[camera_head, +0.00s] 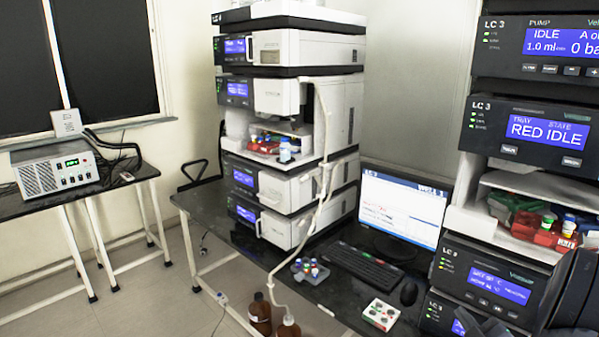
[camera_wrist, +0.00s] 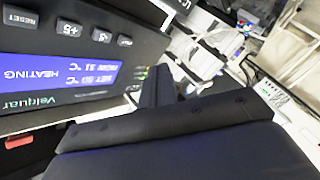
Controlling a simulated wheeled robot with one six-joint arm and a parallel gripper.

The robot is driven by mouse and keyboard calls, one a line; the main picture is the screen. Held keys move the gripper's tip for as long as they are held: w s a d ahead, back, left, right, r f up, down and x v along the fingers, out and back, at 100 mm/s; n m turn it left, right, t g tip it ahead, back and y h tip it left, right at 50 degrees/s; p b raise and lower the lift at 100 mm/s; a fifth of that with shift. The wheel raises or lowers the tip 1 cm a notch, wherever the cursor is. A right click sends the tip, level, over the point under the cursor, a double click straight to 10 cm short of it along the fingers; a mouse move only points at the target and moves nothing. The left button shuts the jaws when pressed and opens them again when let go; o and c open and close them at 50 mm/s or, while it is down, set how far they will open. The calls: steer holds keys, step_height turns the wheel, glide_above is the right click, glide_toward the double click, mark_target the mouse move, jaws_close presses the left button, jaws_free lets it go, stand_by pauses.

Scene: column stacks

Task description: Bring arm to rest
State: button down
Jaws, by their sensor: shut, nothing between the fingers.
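My gripper (camera_wrist: 158,88) is in the wrist view, with its dark fingers shut and nothing between them. It is close beside the front panel of a dark LC 3 column module, whose blue HEATING display (camera_wrist: 60,72) appears upside down. I cannot tell whether the fingers touch the panel. Dark parts of my arm fill the lower right corner of the head view and cover part of the right-hand stack's lower modules (camera_head: 490,285).
The right-hand stack has an open bay with a red vial rack (camera_head: 540,234). A monitor (camera_head: 402,207), keyboard (camera_head: 352,268), mouse (camera_head: 409,293) and small white box (camera_head: 381,314) are on the dark bench. Another stack (camera_head: 290,185) stands further left. Brown bottles (camera_head: 260,314) are below the bench.

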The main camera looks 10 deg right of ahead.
steer(key=shift+s+a+b, duration=1.15)
steer(key=shift+s+a, duration=0.55)
steer(key=shift+a, duration=0.25)
steer(key=w+d, duration=0.1)
steer(key=w+d+p, duration=0.1)
steer(key=w+d, duration=0.1)
steer(key=d, duration=0.1)
steer(key=shift+w+r+p, duration=0.15)
steer(key=shift+r+p, duration=0.1)
steer(key=shift+p, duration=0.1)
